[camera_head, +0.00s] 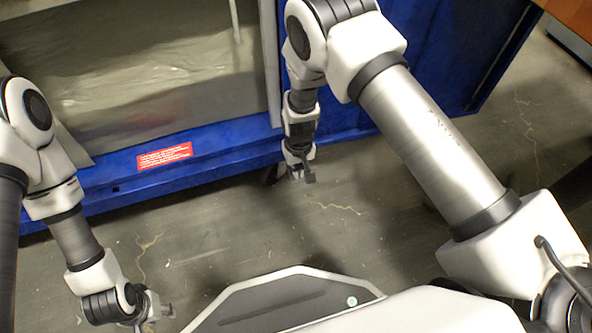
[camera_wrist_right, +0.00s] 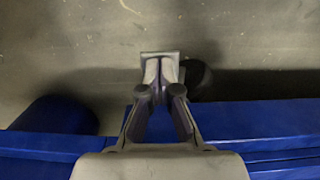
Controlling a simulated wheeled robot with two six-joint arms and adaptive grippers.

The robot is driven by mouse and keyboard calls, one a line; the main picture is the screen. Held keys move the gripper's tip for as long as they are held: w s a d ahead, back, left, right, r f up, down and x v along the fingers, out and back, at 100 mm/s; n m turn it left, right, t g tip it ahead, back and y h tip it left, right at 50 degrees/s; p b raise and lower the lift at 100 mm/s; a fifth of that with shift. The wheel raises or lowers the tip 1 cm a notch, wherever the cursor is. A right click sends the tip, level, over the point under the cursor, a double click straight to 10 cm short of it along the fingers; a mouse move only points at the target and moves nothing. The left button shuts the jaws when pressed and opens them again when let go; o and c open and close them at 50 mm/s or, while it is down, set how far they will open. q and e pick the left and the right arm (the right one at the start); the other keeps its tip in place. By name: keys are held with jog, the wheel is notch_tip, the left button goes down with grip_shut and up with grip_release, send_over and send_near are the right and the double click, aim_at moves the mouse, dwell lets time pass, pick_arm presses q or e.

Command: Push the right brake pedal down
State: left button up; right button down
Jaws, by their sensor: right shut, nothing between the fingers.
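The right brake pedal (camera_wrist_right: 147,54) appears in the right wrist view as a small pale grey plate at the tips of my right gripper (camera_wrist_right: 161,72). The fingers are shut and overlap part of the plate; I cannot tell whether they touch it or whether it is pressed down. In the head view my right gripper (camera_head: 301,174) is low by the lower edge of the blue tank frame (camera_head: 225,145), near a dark caster (camera_head: 270,176). The pedal cannot be made out there. My left gripper (camera_head: 163,309) hangs over the floor at lower left, apart from the tank; its opening is unclear.
The dark caster wheel (camera_wrist_right: 197,74) shows beside the plate in the wrist view. The blue frame bears a red label (camera_head: 165,155) and holds the tank with its wrinkled pale sheet (camera_head: 130,70). The concrete floor (camera_head: 350,205) in front of the frame is clear.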

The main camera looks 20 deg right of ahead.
jog(key=shift+f+b, duration=0.95)
jog(key=shift+f, duration=0.7)
notch_tip(320, 180, up, 8)
jog(key=p, duration=0.8)
jog(key=shift+r, duration=0.15)
jog(key=shift+s+f, duration=0.1)
jog(key=shift+f, duration=0.1)
